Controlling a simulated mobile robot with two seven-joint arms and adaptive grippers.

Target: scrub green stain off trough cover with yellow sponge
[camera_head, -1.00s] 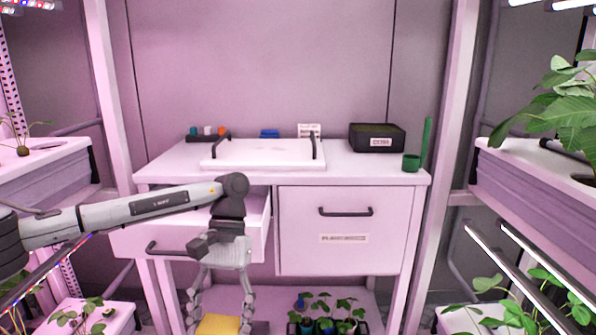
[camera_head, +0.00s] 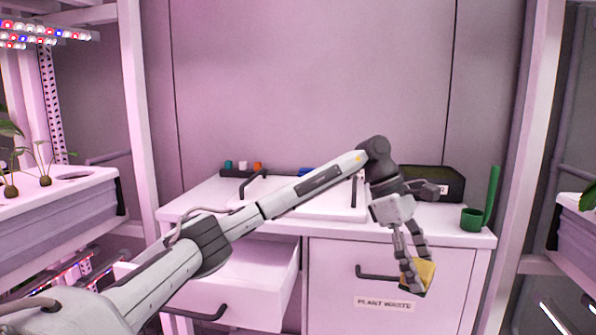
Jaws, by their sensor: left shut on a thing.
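My left gripper (camera_head: 413,277) is shut on the yellow sponge (camera_head: 427,271). It hangs fingers-down in front of the plant waste panel, below the counter's front edge and right of the panel's black handle. A flat white board with two black handles (camera_head: 330,208), likely the trough cover, lies on the counter. My left arm crosses in front of it and hides much of it. I cannot make out a green stain on the part that shows. My right gripper is not in view.
The white counter (camera_head: 196,200) has an open drawer (camera_head: 250,272) at its left. A black box (camera_head: 447,180) and a green holder (camera_head: 473,219) with a tall upright piece stand at the right. Racks with plants flank both sides.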

